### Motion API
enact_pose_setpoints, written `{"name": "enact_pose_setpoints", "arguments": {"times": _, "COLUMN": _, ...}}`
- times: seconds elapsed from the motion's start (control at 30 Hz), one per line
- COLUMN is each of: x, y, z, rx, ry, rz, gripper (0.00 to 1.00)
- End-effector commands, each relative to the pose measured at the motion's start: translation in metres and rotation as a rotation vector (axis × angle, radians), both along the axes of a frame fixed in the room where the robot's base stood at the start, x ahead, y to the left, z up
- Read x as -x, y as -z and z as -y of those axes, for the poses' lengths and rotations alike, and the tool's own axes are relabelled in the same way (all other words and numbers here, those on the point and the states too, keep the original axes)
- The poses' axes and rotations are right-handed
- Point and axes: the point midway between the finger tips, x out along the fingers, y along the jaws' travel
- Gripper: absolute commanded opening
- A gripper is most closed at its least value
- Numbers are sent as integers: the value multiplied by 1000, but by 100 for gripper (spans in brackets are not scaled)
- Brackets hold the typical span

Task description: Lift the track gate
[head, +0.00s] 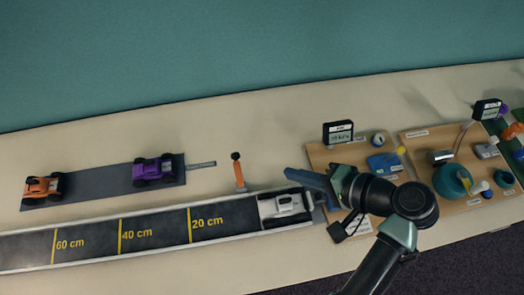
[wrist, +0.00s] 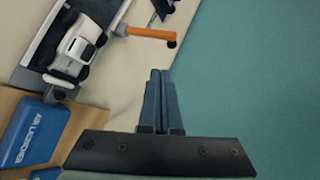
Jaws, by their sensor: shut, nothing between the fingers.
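The gate piece I can make out is an orange bar with a dark knob (head: 239,175) at the far edge of the dark track (head: 155,229). It points away from the lane toward the wall side and looks raised clear of the lane. In the wrist view the orange bar (wrist: 150,32) runs from the track's edge to its dark tip. A white toy car (head: 284,205) sits in the track's right end; it also shows in the wrist view (wrist: 78,48). My gripper (head: 288,173) is shut and empty, right of the bar and apart from it. Its closed fingertips (wrist: 159,72) show in the wrist view.
A purple car (head: 153,170) and an orange car (head: 42,187) stand on a grey strip (head: 100,183) behind the track. Wooden boards (head: 314,153) with small devices lie at the right; a blue air launcher (wrist: 35,135) is near. Bare tabletop lies behind the track.

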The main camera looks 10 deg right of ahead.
Motion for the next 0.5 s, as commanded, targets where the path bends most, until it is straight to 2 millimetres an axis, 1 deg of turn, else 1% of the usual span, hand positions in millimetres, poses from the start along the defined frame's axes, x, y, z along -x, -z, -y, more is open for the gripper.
{"name": "enact_pose_setpoints", "arguments": {"times": 0.1, "x": 4, "y": -2, "z": -5, "rx": 44, "ry": -48, "rz": 44, "gripper": 0}}
{"name": "enact_pose_setpoints", "arguments": {"times": 0.23, "x": -1, "y": 2, "z": -11, "rx": 50, "ry": -58, "rz": 52, "gripper": 0}}
{"name": "enact_pose_setpoints", "arguments": {"times": 0.37, "x": -13, "y": 14, "z": -24, "rx": 47, "ry": -59, "rz": 48, "gripper": 0}}
{"name": "enact_pose_setpoints", "arguments": {"times": 0.5, "x": -31, "y": 31, "z": -42, "rx": 46, "ry": -58, "rz": 48, "gripper": 0}}
